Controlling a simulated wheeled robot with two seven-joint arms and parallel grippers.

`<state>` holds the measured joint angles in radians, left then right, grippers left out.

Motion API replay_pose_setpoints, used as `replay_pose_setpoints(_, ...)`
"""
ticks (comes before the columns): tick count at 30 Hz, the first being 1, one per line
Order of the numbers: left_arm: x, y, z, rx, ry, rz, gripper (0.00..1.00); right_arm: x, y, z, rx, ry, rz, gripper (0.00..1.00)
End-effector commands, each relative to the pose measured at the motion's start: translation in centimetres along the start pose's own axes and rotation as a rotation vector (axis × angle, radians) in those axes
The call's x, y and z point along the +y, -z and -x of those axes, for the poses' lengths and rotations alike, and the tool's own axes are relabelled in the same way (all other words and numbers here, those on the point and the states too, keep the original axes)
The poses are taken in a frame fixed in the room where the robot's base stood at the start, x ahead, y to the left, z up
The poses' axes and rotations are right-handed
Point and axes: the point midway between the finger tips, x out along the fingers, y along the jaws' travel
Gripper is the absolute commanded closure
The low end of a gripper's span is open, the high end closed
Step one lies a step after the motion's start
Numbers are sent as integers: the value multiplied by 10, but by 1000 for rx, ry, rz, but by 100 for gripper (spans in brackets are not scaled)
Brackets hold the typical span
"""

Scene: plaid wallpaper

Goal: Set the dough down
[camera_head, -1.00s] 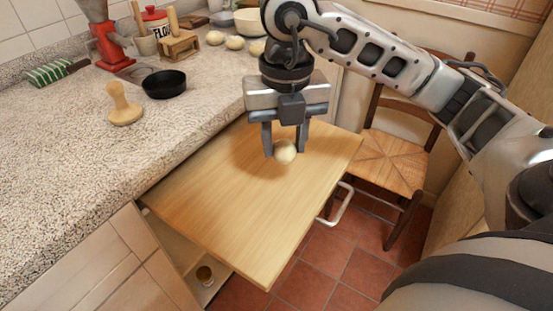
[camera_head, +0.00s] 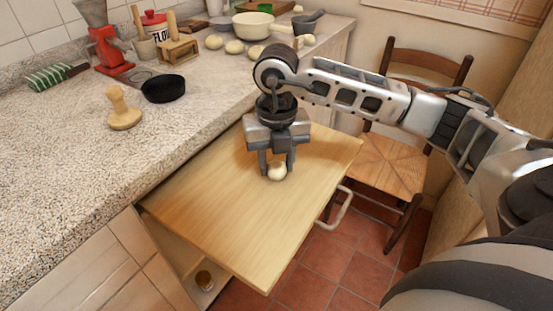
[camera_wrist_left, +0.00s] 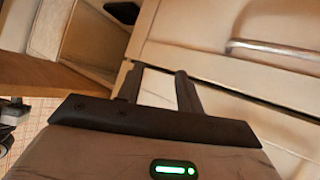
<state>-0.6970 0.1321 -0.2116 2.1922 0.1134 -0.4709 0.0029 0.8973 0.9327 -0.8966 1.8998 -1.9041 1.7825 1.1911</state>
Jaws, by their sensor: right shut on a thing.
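My right gripper (camera_head: 277,167) is shut on a small pale ball of dough (camera_head: 277,173), pointing down over the pull-out wooden board (camera_head: 215,220). The dough is between the fingertips, at or just above the board's surface; I cannot tell whether it touches. The rest of the board is bare. My left gripper (camera_wrist_left: 158,85) shows only in the left wrist view.
The speckled counter (camera_head: 60,190) holds a wooden press (camera_head: 124,115), a black pan (camera_head: 163,88), several other dough balls (camera_head: 234,46) and a cream bowl (camera_head: 253,25). A chair (camera_head: 390,165) stands behind the board, and a metal handle (camera_head: 340,208) is at its right side.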

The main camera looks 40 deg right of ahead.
Motion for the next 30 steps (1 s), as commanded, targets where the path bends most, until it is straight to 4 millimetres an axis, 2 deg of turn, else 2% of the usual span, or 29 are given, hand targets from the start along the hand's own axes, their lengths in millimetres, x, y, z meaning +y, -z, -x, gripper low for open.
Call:
replay_pose_setpoints(4, -1, -3, -2, 1, 0, 0, 64, 0, 0, -4, 0, 0, -1, 85)
replay_pose_setpoints(5, 0, -2, -2, 2, 0, -1, 64, 0, 0, -3, -1, 0, -1, 57)
replay_pose_setpoints(6, 0, -2, -2, 2, 0, -1, 64, 0, 0, -3, 0, 0, -1, 46)
replay_pose_setpoints(7, 0, -2, -2, 2, 0, -1, 64, 0, 0, -3, 0, 0, -1, 41)
replay_pose_setpoints(14, 0, 0, -1, 4, 0, -1, 64, 0, 0, -2, 0, 0, -1, 41)
replay_pose_setpoints(19, 0, 2, 0, 4, -1, 0, 64, 0, 0, 7, -2, -1, -1, 41)
replay_pose_setpoints(23, 0, 2, 0, 4, -1, 0, 64, 0, -1, 29, -5, -2, 0, 41)
replay_pose_setpoints(30, 0, 2, 1, 0, 1, -2, 64, 1, -1, 82, -5, -3, 0, 41)
